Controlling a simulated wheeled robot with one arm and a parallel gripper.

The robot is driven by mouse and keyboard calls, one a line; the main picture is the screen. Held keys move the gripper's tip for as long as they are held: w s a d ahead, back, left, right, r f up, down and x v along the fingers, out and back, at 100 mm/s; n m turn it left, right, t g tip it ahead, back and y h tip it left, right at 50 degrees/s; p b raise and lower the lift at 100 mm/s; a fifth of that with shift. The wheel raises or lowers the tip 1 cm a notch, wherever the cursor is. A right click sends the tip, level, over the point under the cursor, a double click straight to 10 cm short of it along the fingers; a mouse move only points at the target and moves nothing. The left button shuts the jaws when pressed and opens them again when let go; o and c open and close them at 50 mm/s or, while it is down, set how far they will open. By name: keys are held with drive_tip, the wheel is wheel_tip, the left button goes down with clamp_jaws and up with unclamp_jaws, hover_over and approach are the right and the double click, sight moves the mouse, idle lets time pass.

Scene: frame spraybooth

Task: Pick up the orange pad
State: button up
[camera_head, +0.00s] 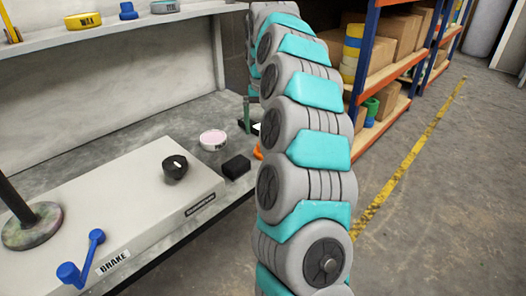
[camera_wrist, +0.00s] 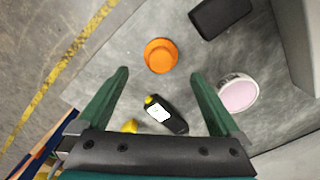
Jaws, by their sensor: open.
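The orange pad (camera_wrist: 160,55) is a round orange piece on the grey bench top, near the bench edge, in the wrist view. In the head view only a sliver of orange (camera_head: 257,152) shows beside my arm, which hides the rest. My gripper (camera_wrist: 160,76) is open, with its two green fingers spread wide. The pad appears just beyond the fingertips, between their lines, and nothing is held. In the head view a green finger (camera_head: 246,114) shows left of my arm. The height of the fingers above the bench is hard to tell.
A black block (camera_wrist: 220,16) and a pink-topped round tin (camera_wrist: 237,94) lie right of the pad. A dark handheld device (camera_wrist: 166,114) with a white screen and a yellow piece (camera_wrist: 130,126) lie below it. A grey unit marked BRAKE (camera_head: 120,212) stands on the bench.

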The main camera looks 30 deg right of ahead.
drive_tip(key=shift+a+f, duration=0.1)
drive_tip(key=shift+f, duration=3.65)
drive_tip(key=shift+c, duration=0.2)
drive_tip(key=shift+s, duration=0.1)
drive_tip(key=c, duration=1.3)
drive_tip(key=shift+r, duration=0.1)
wheel_tip(320, 180, up, 10)
drive_tip(key=shift+f, duration=0.1)
